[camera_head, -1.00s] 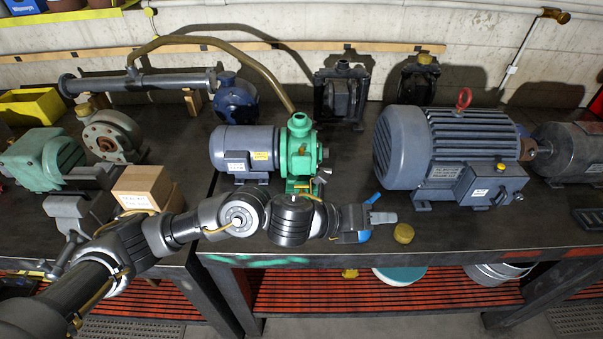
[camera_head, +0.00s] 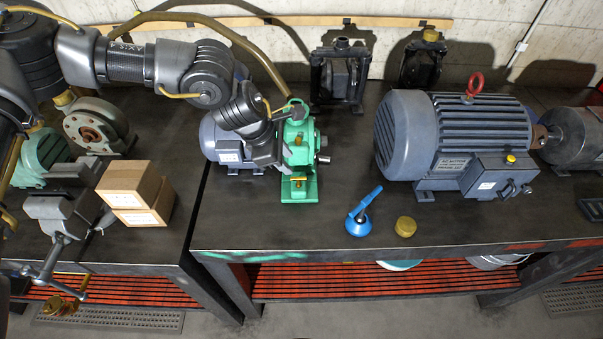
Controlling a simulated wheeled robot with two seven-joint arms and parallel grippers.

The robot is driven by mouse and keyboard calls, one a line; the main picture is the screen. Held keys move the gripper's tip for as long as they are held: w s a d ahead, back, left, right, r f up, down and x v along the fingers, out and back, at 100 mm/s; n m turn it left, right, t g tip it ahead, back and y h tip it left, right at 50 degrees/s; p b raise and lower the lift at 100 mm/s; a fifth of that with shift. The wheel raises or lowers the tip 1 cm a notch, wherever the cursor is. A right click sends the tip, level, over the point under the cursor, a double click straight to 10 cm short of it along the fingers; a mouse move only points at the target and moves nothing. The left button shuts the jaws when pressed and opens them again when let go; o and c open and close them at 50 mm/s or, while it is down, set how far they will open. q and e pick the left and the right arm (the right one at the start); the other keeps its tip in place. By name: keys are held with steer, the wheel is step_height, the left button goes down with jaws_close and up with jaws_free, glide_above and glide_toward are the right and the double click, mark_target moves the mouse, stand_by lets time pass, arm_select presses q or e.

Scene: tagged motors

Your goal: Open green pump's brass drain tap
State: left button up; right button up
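The green pump (camera_head: 297,152) stands on the bench, coupled to a blue-grey motor (camera_head: 216,146) on its left. A brass fitting (camera_head: 298,180) shows low on its front, and a small grey lever (camera_head: 323,160) sticks out to its right. I cannot tell which small part is the drain tap's handle. My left arm reaches in from the upper left over the motor. My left gripper (camera_head: 272,148) is at the pump's left side, close to its body. Its fingertips are hard to make out, so contact and opening are unclear. My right gripper is not in view.
A blue oil can (camera_head: 358,221) and a brass-coloured cap (camera_head: 405,227) lie right of the pump. A large grey motor (camera_head: 455,145) stands further right. Two cardboard boxes (camera_head: 138,192) and a vise (camera_head: 62,212) are at left. The bench front before the pump is clear.

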mark_target(303, 178)
arm_select(q)
steer(key=p+x, duration=0.3)
steer(key=x, duration=0.5)
steer(key=shift+d+f, duration=0.2)
steer(key=shift+w+d+f, duration=0.15)
steer(key=shift+d+f, duration=0.1)
steer(key=shift+f, duration=0.35)
jaws_close()
